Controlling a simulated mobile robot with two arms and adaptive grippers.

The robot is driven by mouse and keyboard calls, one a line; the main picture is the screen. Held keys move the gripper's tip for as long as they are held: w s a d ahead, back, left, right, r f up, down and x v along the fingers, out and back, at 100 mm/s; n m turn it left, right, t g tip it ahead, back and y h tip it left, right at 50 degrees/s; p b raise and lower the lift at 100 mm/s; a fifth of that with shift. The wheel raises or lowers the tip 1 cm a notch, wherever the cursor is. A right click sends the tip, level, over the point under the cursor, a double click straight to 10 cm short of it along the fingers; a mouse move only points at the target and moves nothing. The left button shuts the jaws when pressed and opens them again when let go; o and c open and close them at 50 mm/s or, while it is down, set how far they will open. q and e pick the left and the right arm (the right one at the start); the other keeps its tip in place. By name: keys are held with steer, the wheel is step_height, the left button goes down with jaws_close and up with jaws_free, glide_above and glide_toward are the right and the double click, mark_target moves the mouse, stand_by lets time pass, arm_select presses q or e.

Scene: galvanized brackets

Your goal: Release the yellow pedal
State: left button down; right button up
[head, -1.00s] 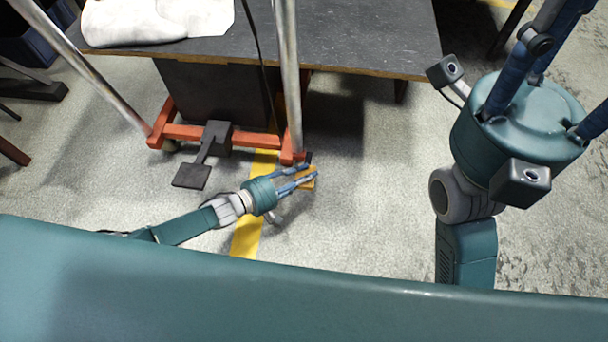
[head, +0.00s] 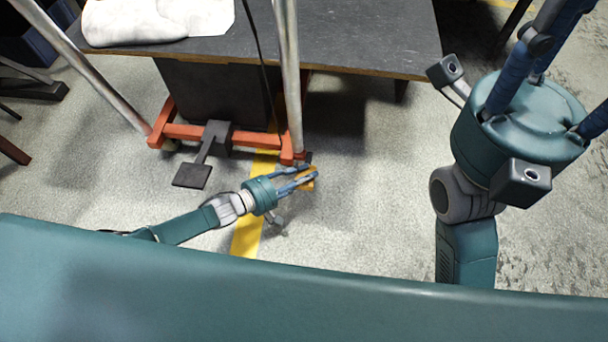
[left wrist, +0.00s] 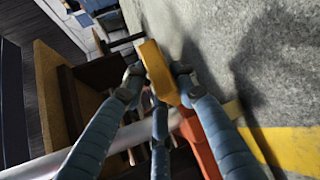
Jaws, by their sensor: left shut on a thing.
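The yellow pedal (head: 308,184) sits low by the right end of the red-orange base frame (head: 180,132), near a metal leg. My left gripper (head: 312,174) reaches it from the left, with its blue fingers around it, partly hiding it. In the left wrist view the yellow pedal (left wrist: 156,70) lies between the fingertips of my left gripper (left wrist: 157,80), which is shut on it. My right gripper (head: 560,70) stands at the upper right; its blue fingers run out of the picture, so its opening cannot be judged.
A dark table (head: 340,40) with a white cloth or bag (head: 155,20) stands above the frame. A black pedal (head: 192,175) juts from the frame's front. A yellow floor stripe (head: 246,238) runs under my left wrist. The floor right of the yellow pedal is clear.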

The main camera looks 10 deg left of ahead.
arm_select(q)
steer(key=shift+w+d+r, duration=0.15)
steer(key=shift+w+r, duration=0.3)
steer(key=shift+r, duration=0.35)
steer(key=c, duration=1.5)
jaws_free()
steer(key=shift+r, duration=0.1)
steer(key=shift+s, duration=0.1)
